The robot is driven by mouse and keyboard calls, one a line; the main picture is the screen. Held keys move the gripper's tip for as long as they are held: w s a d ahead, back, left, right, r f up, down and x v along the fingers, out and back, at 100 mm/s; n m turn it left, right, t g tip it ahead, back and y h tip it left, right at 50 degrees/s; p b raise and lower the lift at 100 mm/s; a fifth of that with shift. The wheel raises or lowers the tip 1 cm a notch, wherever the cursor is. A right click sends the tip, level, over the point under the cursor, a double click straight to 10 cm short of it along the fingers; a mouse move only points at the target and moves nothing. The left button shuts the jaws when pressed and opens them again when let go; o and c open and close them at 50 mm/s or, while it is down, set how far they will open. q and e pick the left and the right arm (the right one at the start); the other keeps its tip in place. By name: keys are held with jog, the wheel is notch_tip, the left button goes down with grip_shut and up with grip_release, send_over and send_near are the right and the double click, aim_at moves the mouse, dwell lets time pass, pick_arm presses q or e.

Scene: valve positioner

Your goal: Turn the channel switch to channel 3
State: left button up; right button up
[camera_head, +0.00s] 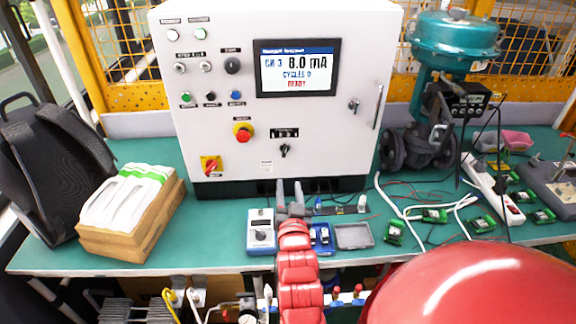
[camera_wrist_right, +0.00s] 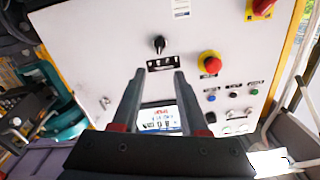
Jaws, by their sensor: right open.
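The white control cabinet (camera_head: 330,120) stands on the green bench. A small black rotary switch (camera_head: 285,150) sits low on its front, under a dark label plate (camera_head: 284,132); I take it for the channel switch. It also shows in the right wrist view (camera_wrist_right: 159,44), upside down, beyond the fingertips. The plate's marks are too small to read. The screen (camera_head: 297,68) seems to read "CH 3", 8.0 mA, READY. My right gripper (camera_head: 290,193) is open and empty, below the switch and apart from it; its two fingers show in the wrist view (camera_wrist_right: 158,75). My left gripper is out of view.
A red emergency button (camera_head: 243,134) and a red-yellow rotary switch (camera_head: 210,166) are left of the switch. A blue-white meter (camera_head: 261,232) and a grey tray (camera_head: 354,236) lie near the gripper. A teal valve actuator (camera_head: 452,38) stands right of the cabinet.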

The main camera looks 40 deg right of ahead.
jog(key=p+v, duration=0.2)
jog(key=v, duration=0.1)
jog(key=shift+s, duration=0.2)
dwell(0.4)
